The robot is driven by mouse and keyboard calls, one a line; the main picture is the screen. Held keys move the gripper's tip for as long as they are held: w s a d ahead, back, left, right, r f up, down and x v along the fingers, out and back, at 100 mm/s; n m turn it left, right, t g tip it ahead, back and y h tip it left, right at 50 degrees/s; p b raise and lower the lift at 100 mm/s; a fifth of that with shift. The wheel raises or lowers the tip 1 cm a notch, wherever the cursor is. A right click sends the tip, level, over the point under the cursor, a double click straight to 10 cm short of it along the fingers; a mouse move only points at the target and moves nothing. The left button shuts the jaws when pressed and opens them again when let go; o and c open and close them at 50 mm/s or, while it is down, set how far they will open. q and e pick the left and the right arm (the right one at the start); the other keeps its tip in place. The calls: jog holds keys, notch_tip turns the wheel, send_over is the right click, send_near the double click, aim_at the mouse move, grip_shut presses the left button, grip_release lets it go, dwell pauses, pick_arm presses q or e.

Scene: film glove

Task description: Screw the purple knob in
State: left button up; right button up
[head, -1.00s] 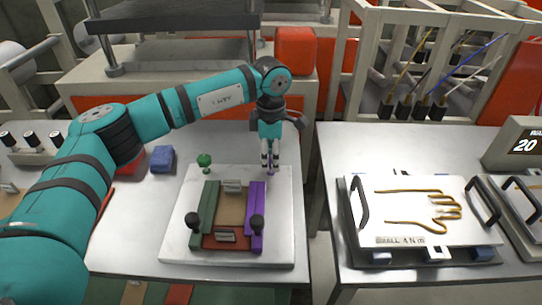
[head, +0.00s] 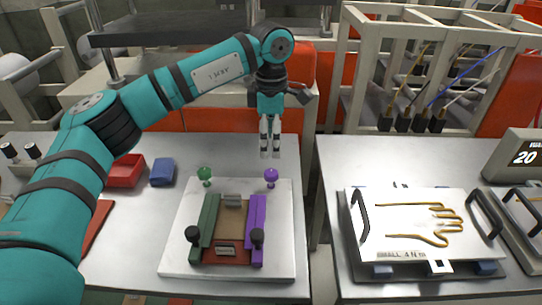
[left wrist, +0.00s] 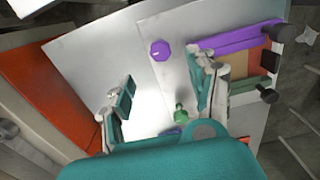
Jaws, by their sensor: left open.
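The purple knob (head: 271,176) stands at the back right of the white plate (head: 176,240), behind the purple bar (head: 257,215). It also shows in the left wrist view (left wrist: 160,50). The green knob (head: 204,174) stands at the back left, behind the green bar (head: 209,222). My left gripper (head: 269,150) is open and empty. It points down above and behind the purple knob, apart from it. In the left wrist view its fingers (left wrist: 165,100) are spread, with the purple knob beyond them. My right gripper is not in view.
Two black knobs (head: 192,234) stand at the front of the fixture. A blue block (head: 163,172) and a red bin (head: 126,172) lie to the left. A gap separates this table from the right table, which holds a white plate with a glove outline (head: 400,240).

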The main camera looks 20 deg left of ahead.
pick_arm(q)
notch_tip(320, 180, up, 3)
jog(key=shift+f, duration=0.2)
